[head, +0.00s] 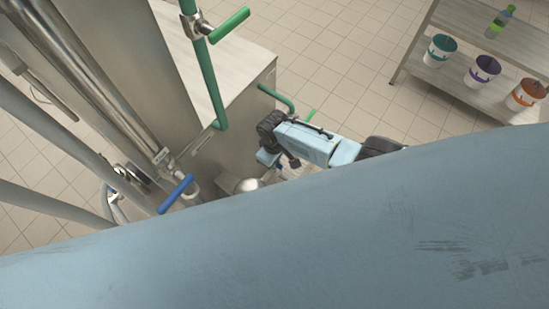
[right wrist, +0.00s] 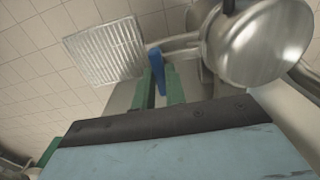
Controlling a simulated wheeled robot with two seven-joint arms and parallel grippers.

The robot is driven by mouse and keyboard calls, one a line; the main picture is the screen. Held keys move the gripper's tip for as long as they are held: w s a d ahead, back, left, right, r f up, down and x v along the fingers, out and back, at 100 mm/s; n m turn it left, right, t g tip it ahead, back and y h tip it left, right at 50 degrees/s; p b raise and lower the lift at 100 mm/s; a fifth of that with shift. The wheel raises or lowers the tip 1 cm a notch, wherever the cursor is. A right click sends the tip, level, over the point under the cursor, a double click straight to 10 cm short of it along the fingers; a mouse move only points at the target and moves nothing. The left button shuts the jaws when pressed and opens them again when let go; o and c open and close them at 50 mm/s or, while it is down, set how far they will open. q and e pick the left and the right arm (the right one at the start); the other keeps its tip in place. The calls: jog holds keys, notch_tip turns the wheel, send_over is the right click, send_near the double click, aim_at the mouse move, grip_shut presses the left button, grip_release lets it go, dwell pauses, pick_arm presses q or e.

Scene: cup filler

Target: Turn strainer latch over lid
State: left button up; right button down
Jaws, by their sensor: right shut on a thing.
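In the right wrist view, my right gripper (right wrist: 159,86) has its two green fingers on either side of a blue handle (right wrist: 157,66) and is shut on it. The handle sits beside a metal pipe. A round, shiny metal lid or body (right wrist: 262,42) is to the right. I cannot tell whether the blue handle is the strainer latch. In the head view, my right arm reaches in at the middle, and its fingertips cannot be made out. A silver dome (head: 250,184) shows just below it, partly hidden. My left gripper is not in view.
A large light-blue surface covers the lower head view. Another blue handle (head: 175,194) sits by the metal pipes at left. A green handle (head: 230,25) and green pipe (head: 212,85) stand by a steel cabinet (head: 240,75). Buckets stand on a shelf (head: 470,85) at right. A grate (right wrist: 105,50) is on the floor.

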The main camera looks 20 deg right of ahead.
dwell(0.3)
jog(key=c, duration=1.4)
grip_release()
jog(key=shift+c, duration=0.2)
notch_tip(320, 180, up, 13)
jog(key=p, duration=0.4)
jog(key=shift+r+p, duration=0.2)
jog(key=shift+p, duration=0.1)
jog(key=shift+f, duration=0.1)
